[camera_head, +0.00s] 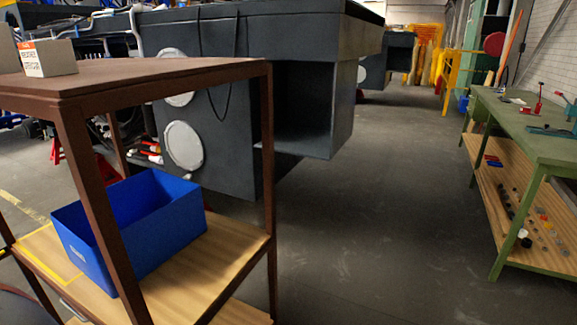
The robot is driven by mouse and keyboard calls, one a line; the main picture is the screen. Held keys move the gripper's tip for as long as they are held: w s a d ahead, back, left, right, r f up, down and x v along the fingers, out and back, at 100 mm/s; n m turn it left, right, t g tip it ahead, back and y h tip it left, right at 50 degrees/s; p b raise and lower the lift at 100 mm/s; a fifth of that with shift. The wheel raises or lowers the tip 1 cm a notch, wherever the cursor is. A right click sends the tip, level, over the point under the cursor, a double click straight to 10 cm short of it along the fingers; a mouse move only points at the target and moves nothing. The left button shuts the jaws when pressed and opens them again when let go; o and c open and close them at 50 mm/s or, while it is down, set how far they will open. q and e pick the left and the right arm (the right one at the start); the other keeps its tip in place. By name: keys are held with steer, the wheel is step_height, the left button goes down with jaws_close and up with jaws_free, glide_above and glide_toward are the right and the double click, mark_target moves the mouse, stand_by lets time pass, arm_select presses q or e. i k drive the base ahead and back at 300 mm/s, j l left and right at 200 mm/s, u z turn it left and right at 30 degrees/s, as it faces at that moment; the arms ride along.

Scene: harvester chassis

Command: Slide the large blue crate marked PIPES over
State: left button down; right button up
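A large blue crate (165,236) stands upright on the wooden lower shelf (236,262) of a brown metal rack at the left. It looks empty where its inside shows. A small pale label is on its near end, too small to read. A brown rack post crosses in front of the crate's left part. Neither of my grippers is in view.
The rack's brown top (150,73) carries a small labelled box (48,58). A yellow outline (48,252) marks the shelf left of the crate. A dark chassis (290,35) stands behind. A green workbench (530,130) is at the right; the floor between is clear.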

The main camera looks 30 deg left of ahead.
mark_target(157, 213)
steer(key=i+l+u, duration=0.15)
steer(key=i+u, duration=0.15)
steer(key=u, duration=0.2)
steer(key=i+l+u, duration=0.25)
steer(key=u, duration=0.25)
steer(key=i+l+u, duration=0.2)
steer(key=l+u, duration=0.3)
steer(key=i+l+u, duration=0.15)
steer(key=l+u, duration=0.2)
steer(key=u, duration=0.15)
